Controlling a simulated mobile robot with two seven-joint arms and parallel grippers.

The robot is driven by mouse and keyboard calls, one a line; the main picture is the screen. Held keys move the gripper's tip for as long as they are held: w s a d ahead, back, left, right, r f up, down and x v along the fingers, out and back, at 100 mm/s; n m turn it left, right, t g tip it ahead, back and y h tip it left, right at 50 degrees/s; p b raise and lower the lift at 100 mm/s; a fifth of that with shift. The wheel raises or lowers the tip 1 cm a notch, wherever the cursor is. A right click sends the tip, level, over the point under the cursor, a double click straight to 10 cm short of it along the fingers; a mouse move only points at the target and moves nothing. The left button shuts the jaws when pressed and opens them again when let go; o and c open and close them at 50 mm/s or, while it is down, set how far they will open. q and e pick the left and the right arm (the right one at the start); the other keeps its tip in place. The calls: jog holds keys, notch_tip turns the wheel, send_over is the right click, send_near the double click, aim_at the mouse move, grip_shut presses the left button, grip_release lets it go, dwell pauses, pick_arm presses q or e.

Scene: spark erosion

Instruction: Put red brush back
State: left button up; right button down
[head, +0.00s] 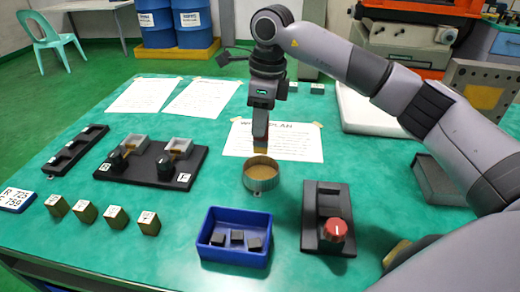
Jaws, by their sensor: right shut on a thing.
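My right gripper (261,112) points straight down over the middle of the table and is shut on a narrow upright thing, which I take for the brush (261,146). Its upper part is largely hidden by the fingers, so its red is hard to make out; its lower end is tan. Just below and in front of it stands a round metal tin (261,181) with a tan inside. The brush end shows right at the tin's far rim; I cannot tell whether it is above or behind it. My left gripper is not in view.
A blue bin (234,258) with dark blocks and a black box with a red knob (335,229) stand in front. A black fixture board (150,175), a dark rack (75,150) and several brass blocks (117,218) lie left. Paper sheets (292,139) lie behind the tin.

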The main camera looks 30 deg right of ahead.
aim_at(260, 152)
notch_tip(260, 152, down, 7)
jog(key=shift+f, duration=0.3)
jog(key=shift+f, duration=0.1)
jog(key=c, duration=0.9)
grip_release()
jog(key=r, duration=0.8)
jog(key=d+r, duration=0.1)
jog(key=r, duration=0.3)
jog(key=shift+s+r, duration=0.1)
jog(key=shift+s, duration=0.3)
